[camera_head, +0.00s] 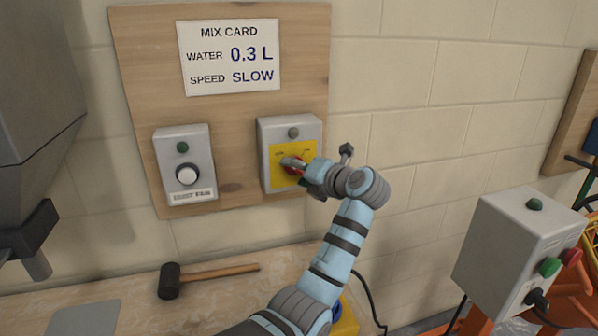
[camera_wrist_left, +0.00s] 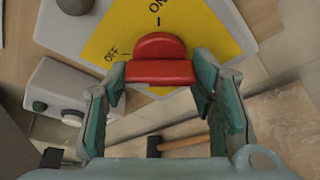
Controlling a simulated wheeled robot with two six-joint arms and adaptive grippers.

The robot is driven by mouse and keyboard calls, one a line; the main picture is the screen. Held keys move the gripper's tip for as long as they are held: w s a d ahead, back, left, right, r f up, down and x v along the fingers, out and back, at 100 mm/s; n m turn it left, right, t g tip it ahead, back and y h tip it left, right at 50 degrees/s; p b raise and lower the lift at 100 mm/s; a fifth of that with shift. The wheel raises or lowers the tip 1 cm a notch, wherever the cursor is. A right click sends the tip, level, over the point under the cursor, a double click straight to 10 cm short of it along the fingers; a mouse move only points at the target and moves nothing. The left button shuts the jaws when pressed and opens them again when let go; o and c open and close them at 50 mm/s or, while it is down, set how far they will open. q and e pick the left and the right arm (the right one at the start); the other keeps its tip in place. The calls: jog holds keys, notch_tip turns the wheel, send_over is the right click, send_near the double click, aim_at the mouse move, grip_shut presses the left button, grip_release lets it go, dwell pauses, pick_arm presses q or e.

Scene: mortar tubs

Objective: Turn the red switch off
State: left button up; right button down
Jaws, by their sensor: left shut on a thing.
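The red switch (camera_head: 292,168) is a rotary knob on a yellow plate (camera_head: 308,150) on the right-hand grey box (camera_head: 291,126). In the left wrist view the red knob (camera_wrist_left: 159,62) sits between the two fingers, with ON printed above it and OFF to its upper left. My left gripper (camera_head: 297,165) reaches up to the plate and is shut on the knob, one finger on each side. The gripper partly hides the knob in the head view, and I cannot tell exactly which mark it points to. My right gripper is not in view.
Left of the switch, a grey box (camera_head: 185,145) carries a white button (camera_head: 187,174). A mix card (camera_head: 229,57) hangs above. A mallet (camera_head: 206,277) lies on the bench below. A control box (camera_head: 518,253) with red and green buttons stands at right.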

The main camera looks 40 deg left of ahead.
pick_arm(q)
jog(key=shift+f, duration=0.1)
dwell(0.5)
jog(key=o, duration=1.1)
jog(key=shift+o, duration=0.2)
jog(key=v, duration=1.2)
